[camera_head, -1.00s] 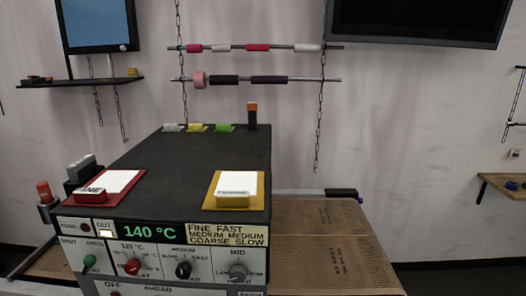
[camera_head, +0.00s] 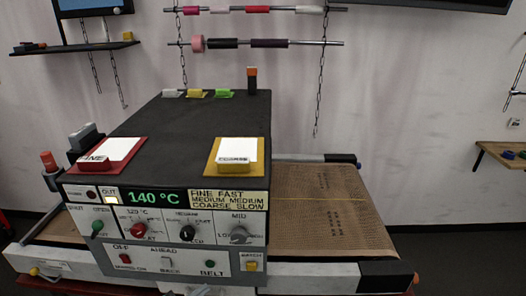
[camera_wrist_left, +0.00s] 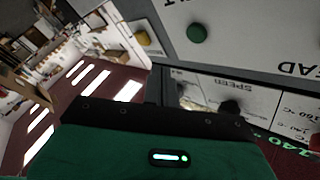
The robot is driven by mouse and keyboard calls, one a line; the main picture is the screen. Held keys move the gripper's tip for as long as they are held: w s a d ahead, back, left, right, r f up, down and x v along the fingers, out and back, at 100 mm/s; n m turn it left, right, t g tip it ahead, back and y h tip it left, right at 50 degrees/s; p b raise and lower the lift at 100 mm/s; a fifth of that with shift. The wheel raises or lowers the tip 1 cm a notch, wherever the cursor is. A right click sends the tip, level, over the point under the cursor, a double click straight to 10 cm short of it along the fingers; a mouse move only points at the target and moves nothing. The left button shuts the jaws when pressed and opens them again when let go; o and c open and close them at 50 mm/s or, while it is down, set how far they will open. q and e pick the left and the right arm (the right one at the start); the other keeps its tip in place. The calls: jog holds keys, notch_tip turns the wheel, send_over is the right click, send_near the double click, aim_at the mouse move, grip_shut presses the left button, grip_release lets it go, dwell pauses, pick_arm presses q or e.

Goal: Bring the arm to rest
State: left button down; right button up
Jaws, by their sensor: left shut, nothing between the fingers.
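The dark machine (camera_head: 190,120) with a grey control panel (camera_head: 205,230) fills the middle of the head view; its display reads 140 °C. My left gripper (camera_wrist_left: 165,135) shows in the wrist view as a green and black body with a small lit strip. It is shut and empty, close to the panel, which appears upside down there with a green button (camera_wrist_left: 196,33). At the head view's bottom edge only a small pale part shows below the panel, and I cannot tell its fingers. My right gripper is not in view.
A brown belt (camera_head: 320,215) runs out to the right of the machine. A red tray (camera_head: 110,153) and a yellow tray (camera_head: 237,156) with white cards lie on top. Rods with colored rolls (camera_head: 255,43) hang on the wall behind. A shelf (camera_head: 75,47) is at left.

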pick_arm(q)
jog(key=shift+s, duration=0.3)
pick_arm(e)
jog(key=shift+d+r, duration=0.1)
pick_arm(q)
jog(key=s+a+f+n+g+y+b, duration=0.1)
jog(key=s+a+f+n+y, duration=0.25)
jog(key=f, duration=0.75)
jog(key=s+a+f+n+g+y, duration=0.1)
jog(key=s+a+f+n+y, duration=0.25)
jog(key=f, duration=0.85)
jog(key=s+a+f+n+y+b, duration=0.15)
jog(key=s+f+n+y, duration=0.3)
jog(key=f, duration=0.65)
jog(key=s+f+n+g+y, duration=0.1)
jog(key=s+f+g, duration=0.2)
jog(key=s+f, duration=0.3)
jog(key=s+f+n+g+y, duration=0.1)
jog(key=s+f+g, duration=0.3)
jog(key=s, duration=1.3)
jog(key=s+f+n+g+y, duration=0.1)
jog(key=s+f+g, duration=0.2)
jog(key=s+f, duration=0.6)
jog(key=s, duration=0.2)
jog(key=shift+s+b, duration=0.35)
jog(key=shift+b, duration=0.05)
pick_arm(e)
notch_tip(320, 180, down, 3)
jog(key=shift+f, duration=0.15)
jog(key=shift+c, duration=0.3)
